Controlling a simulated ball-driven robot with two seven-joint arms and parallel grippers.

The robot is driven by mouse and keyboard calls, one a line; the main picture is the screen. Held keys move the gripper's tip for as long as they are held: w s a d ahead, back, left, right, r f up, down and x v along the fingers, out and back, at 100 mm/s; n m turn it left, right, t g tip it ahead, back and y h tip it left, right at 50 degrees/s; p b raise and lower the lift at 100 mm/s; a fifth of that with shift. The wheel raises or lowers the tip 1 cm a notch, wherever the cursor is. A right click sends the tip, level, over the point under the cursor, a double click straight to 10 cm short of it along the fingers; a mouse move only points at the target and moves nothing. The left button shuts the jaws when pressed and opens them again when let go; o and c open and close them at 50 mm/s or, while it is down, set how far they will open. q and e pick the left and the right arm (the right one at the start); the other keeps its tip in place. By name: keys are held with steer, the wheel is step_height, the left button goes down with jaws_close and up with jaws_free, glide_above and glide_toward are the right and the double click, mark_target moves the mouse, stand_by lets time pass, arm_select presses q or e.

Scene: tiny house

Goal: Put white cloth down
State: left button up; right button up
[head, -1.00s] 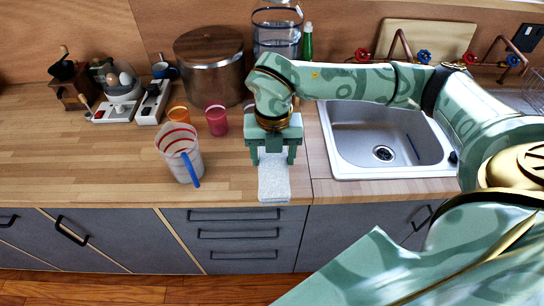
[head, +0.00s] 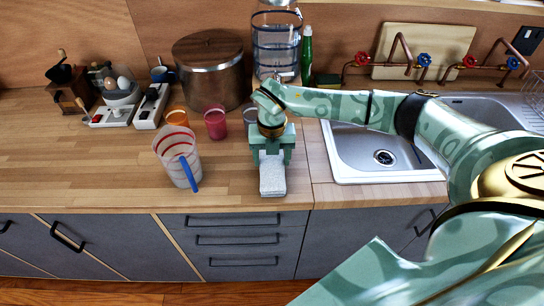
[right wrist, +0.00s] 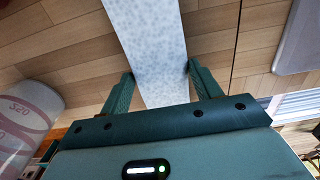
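The white cloth (head: 272,178) is a flat, folded, speckled strip near the counter's front edge, left of the sink. My right gripper (head: 271,156) points down at its back end. In the right wrist view the cloth (right wrist: 150,45) runs between the two fingers (right wrist: 160,82), which press on its side edges. The gripper is shut on the cloth. The cloth lies flat at about counter height; whether it fully rests on the wood is hard to tell. My left gripper is not in view.
The sink (head: 385,150) is right. The wooden counter (head: 80,170) is clear at left.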

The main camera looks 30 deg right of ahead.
mark_target(272, 162)
steer(key=shift+o, duration=1.4)
steer(key=shift+f, duration=0.1)
steer(key=shift+f, duration=0.1)
steer(key=shift+b, duration=0.45)
step_height(272, 162, up, 16)
steer(key=p, duration=0.2)
steer(key=shift+p, duration=0.35)
